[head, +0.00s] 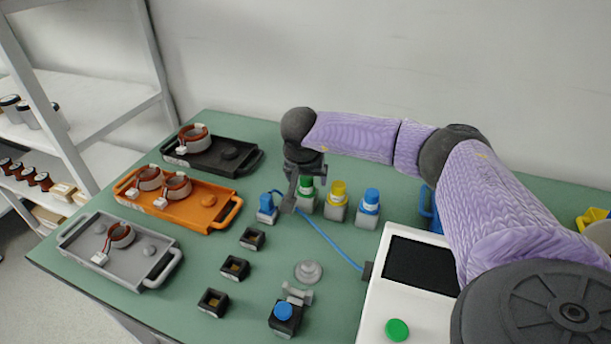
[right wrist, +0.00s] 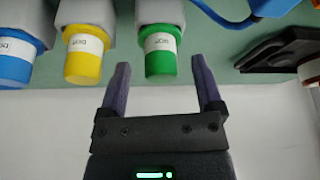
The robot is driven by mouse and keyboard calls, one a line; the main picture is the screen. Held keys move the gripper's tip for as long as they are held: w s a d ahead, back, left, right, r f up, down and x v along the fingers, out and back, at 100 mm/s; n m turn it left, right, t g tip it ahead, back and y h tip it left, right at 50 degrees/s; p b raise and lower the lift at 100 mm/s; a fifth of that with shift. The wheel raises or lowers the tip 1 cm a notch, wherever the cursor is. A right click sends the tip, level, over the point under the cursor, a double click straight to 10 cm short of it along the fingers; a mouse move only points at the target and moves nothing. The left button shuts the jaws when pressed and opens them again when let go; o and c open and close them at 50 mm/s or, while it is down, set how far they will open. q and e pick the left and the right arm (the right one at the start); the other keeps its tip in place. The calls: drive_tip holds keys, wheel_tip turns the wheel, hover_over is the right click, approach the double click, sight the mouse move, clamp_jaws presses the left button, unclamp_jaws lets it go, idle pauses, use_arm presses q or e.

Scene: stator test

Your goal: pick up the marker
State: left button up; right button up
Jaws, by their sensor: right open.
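Three grey-bodied, marker-like pieces stand in a row at the back of the table: one with a green cap (head: 307,186), one yellow (head: 339,188), one blue (head: 371,197). Which one the task names I cannot tell. My right gripper (head: 297,190) is open at the green-capped one and partly hides it. In the right wrist view, the green cap (right wrist: 161,62) with a white label shows just beyond and between the open fingertips (right wrist: 160,70), with nothing held. The yellow cap (right wrist: 82,62) and blue cap (right wrist: 18,60) are to its left. My left gripper is not in view.
A blue-topped connector (head: 267,205) with a blue cable stands close left of the gripper. Black (head: 240,152), orange (head: 205,212) and grey (head: 80,238) trays are at the left. A white tester (head: 382,300) with a dark screen is front right. Small black blocks (head: 234,268) stand mid-table.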

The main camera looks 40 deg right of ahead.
drive_tip(key=shift+w+d+f, duration=0.15)
drive_tip(key=shift+f, duration=0.45)
drive_tip(key=shift+r, duration=0.1)
clamp_jaws()
